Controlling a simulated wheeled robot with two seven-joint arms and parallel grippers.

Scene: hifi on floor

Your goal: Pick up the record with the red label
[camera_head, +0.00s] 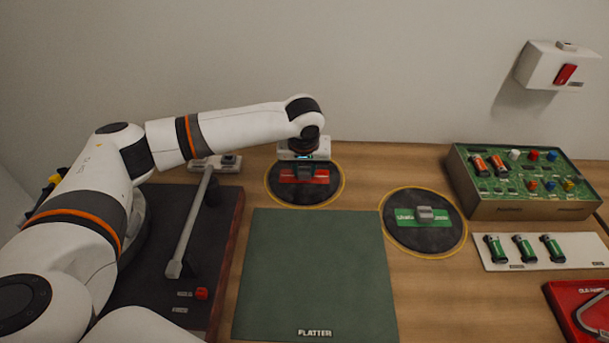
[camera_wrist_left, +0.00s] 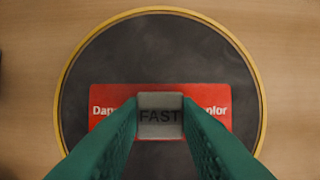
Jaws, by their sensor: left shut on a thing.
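The record with the red label (camera_head: 281,191) is a dark disc with a red rectangle and a grey knob across its middle. It lies inside a thin yellow ring at the back of the table. My left gripper (camera_head: 304,168) points down over it. In the left wrist view, the green fingers (camera_wrist_left: 160,122) are shut on the grey knob marked FAST (camera_wrist_left: 160,103), with the dark disc (camera_wrist_left: 160,50) around it. I cannot tell any gap under the disc. The record with the green label (camera_head: 429,238) lies to the right. My right gripper is out of view.
A green mat marked PLATTER (camera_head: 314,270) lies in front. The dark turntable with a pale tone arm (camera_head: 190,225) is at left, partly under my left arm. At right are a green circuit board box (camera_head: 520,208), a white battery strip (camera_head: 580,247) and a red tray (camera_head: 565,300).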

